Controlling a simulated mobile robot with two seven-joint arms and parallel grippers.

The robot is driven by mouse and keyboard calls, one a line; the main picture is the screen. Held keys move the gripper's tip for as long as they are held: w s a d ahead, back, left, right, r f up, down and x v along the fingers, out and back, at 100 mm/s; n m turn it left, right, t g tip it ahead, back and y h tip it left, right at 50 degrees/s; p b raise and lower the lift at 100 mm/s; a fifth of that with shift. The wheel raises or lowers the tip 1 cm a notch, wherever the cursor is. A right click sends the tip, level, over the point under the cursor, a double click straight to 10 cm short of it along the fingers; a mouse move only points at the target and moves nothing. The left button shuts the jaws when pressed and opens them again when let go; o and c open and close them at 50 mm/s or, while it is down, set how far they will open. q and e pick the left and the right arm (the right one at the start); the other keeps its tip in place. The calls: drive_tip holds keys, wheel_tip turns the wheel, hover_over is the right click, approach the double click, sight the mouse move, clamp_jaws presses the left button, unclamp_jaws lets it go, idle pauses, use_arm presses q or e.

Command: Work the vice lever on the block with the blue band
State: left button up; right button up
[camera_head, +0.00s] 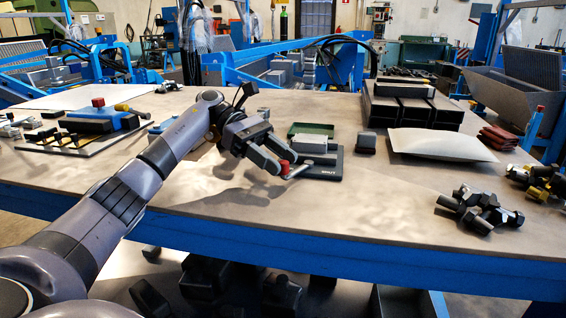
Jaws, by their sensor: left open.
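A small vice with a black base plate (325,174) stands near the middle of the table, with a pale grey block (310,143) at its back. A short metal lever (298,171) with a red knob (284,168) sticks out at its left front. My left gripper (279,158) reaches in from the left, its open fingers pointing down and right at the red knob. The fingertips are at or very near the knob; I cannot tell whether they touch it. I cannot make out a blue band on the block. My right gripper is not in view.
A green tray (311,130) lies behind the vice and a small dark block (367,141) to its right. A white cushion (437,145), a black rack (410,108) and dark metal fittings (480,208) lie further right. A blue fixture with a red knob (98,102) stands left. The front middle is clear.

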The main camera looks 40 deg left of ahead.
use_arm(q)
drive_tip(key=shift+v, duration=2.55)
